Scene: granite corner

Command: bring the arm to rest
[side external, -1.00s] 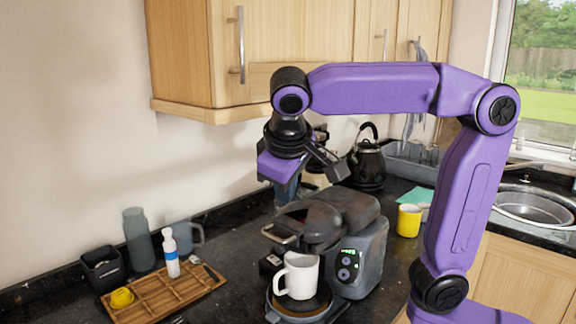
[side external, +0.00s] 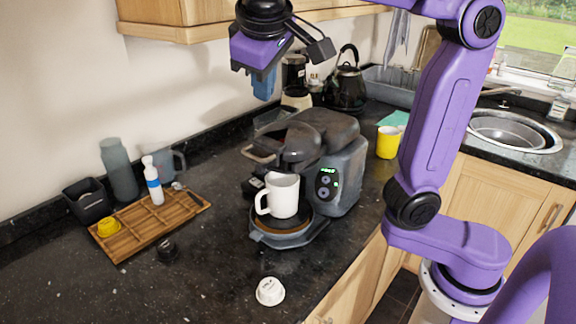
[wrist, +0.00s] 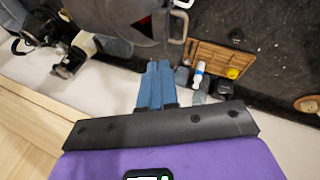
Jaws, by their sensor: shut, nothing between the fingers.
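My gripper (side external: 263,90) hangs in the air above and behind the coffee machine (side external: 340,165), its blue fingers pointing down. In the wrist view my gripper (wrist: 158,66) shows its two blue fingers together, with nothing between them. It is apart from everything on the counter. A white mug (side external: 284,196) stands upright on the machine's round drip plate (side external: 283,240).
A wooden tray (side external: 135,237) holds a white bottle (side external: 153,182) and a yellow item (side external: 108,227). A black pod (side external: 167,250) and a white pod (side external: 270,291) lie on the counter. A kettle (side external: 346,88), yellow mug (side external: 388,142) and sink (side external: 515,130) are behind. Wooden cupboards (side external: 200,12) hang above.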

